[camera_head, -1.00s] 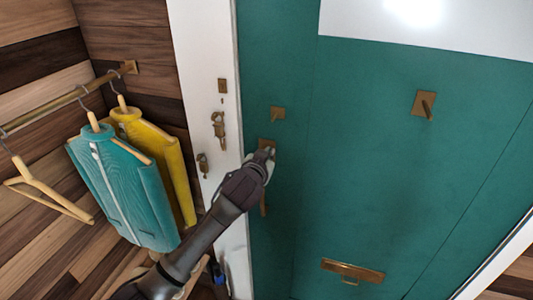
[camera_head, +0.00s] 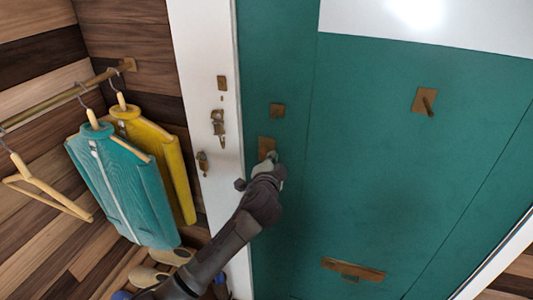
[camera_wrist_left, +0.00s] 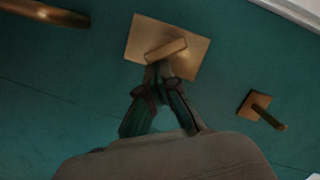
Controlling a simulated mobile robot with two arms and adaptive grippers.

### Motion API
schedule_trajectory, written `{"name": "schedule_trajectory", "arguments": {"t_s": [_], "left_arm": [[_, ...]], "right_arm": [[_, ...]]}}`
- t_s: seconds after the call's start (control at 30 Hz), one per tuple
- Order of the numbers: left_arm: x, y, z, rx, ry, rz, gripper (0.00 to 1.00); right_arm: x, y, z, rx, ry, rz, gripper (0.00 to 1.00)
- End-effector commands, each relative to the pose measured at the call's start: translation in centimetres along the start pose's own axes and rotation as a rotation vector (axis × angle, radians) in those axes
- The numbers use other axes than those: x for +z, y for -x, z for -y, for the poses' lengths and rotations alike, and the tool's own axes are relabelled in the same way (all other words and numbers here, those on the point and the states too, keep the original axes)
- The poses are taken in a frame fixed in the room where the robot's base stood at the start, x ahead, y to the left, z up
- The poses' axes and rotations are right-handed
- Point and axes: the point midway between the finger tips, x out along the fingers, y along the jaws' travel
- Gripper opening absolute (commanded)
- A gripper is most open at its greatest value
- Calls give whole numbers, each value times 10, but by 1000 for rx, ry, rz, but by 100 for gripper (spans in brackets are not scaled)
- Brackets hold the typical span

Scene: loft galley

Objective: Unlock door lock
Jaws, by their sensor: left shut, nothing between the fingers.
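The teal door (camera_head: 360,190) fills the right of the head view. A square brass lock plate (camera_head: 266,145) sits near its left edge. In the wrist view this plate (camera_wrist_left: 140,35) carries a short slanted brass turn bar (camera_wrist_left: 166,49). My left gripper (camera_head: 273,160) is at the plate's lower right. In the wrist view its fingers (camera_wrist_left: 157,72) are together and empty, with tips at the bar's lower side; I cannot tell if they touch it. My right gripper is not in view.
A brass bar handle shows in the wrist view (camera_wrist_left: 45,12). The white frame (camera_head: 205,60) carries brass fittings (camera_head: 218,122). Teal and yellow garments (camera_head: 120,185) hang at left. A brass hook (camera_head: 425,103) and letter slot (camera_head: 352,270) are on the door.

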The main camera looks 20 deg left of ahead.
Motion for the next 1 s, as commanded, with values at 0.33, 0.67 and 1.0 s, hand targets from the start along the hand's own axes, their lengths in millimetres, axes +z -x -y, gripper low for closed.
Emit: {"name": "schedule_trajectory", "arguments": {"t_s": [0.33,0.67,1.0], "left_arm": [[7,-2,-10,-74,-301,1,0],[9,-2,-10,-113,-451,3,0],[7,-5,-6,-113,-448,2,0]], "right_arm": [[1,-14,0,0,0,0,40],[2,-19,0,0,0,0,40],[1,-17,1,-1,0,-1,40]]}}
